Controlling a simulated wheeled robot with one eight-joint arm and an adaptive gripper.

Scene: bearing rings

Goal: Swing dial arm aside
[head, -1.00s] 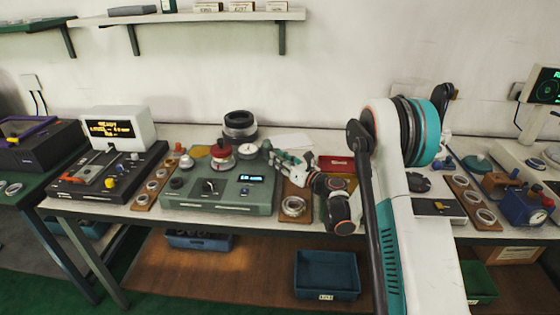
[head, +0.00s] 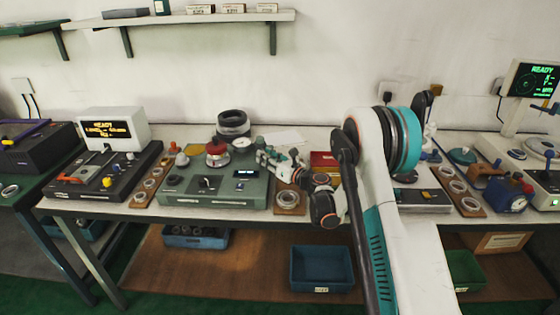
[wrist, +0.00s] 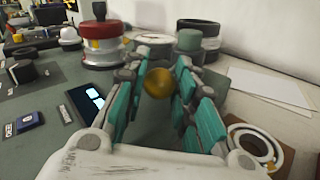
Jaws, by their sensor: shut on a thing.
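A grey-green gauge bench unit (head: 214,188) stands mid-table with a red-banded round part (head: 217,158) and a small white-faced dial (head: 241,143) at its back. My gripper (head: 263,150) is at the unit's back right corner. In the wrist view, its teal-padded fingers sit either side of a brass ball knob (wrist: 158,83), and it is shut on it. The red-banded part (wrist: 102,44) and the pale dial (wrist: 153,39) are beyond, to the left and ahead. The arm linking knob and dial is mostly hidden by the fingers.
A bearing ring on a brown board (head: 289,198) lies right of the unit, close to my gripper. A stack of dark rings (head: 233,123) stands behind. A white sheet (wrist: 268,86) lies flat at the back right. A ring board (head: 147,186) lies left.

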